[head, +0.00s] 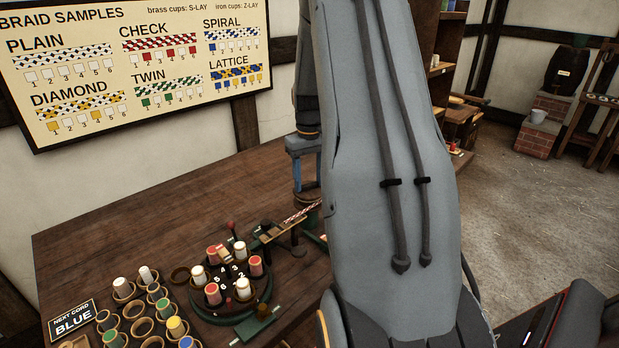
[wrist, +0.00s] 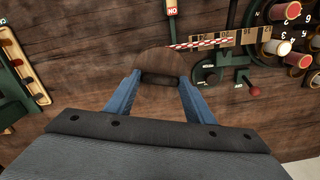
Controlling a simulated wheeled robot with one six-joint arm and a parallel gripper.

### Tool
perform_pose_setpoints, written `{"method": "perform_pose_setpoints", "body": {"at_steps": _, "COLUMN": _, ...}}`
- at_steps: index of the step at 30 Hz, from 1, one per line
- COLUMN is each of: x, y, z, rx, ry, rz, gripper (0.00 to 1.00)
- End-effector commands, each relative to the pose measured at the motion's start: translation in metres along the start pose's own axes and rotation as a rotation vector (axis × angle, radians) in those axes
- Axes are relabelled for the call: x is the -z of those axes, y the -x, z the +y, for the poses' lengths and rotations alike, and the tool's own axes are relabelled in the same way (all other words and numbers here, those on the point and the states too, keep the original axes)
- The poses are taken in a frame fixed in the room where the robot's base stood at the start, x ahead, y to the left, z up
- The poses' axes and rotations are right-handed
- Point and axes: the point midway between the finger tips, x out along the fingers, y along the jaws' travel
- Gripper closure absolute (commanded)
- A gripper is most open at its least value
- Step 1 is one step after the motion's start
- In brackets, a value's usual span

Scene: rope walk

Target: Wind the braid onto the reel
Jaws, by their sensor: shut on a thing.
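The red-and-white braid (head: 301,212) runs out from the braiding machine (head: 225,285) toward my arm in the head view. In the wrist view the braid (wrist: 205,42) lies along a numbered wooden scale (wrist: 222,38) and reaches a dark brown rounded wooden piece (wrist: 160,62). My gripper (wrist: 160,82) has its blue fingers closed on that piece. I cannot tell if it is the reel itself or a handle on it. In the head view my gripper (head: 305,160) points down over the table beside the braid; my arm hides what lies to its right.
Red and white bobbins stand on the machine. Cups with coloured bobbins (head: 150,310) and a sign reading NEXT CORD BLUE (head: 72,319) are front left. A red-knobbed lever (wrist: 254,90) is right of my gripper in the wrist view. The table's back left (head: 130,225) is clear.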

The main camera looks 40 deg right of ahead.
Motion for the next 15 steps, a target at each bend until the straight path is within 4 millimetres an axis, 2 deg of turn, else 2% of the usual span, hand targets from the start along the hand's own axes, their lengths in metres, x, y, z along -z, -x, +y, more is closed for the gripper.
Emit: {"method": "perform_pose_setpoints", "body": {"at_steps": 15, "x": 0.0011, "y": 0.0021, "z": 0.0000, "rx": -0.001, "ry": 0.482, "rz": 0.003, "gripper": 0.74}}
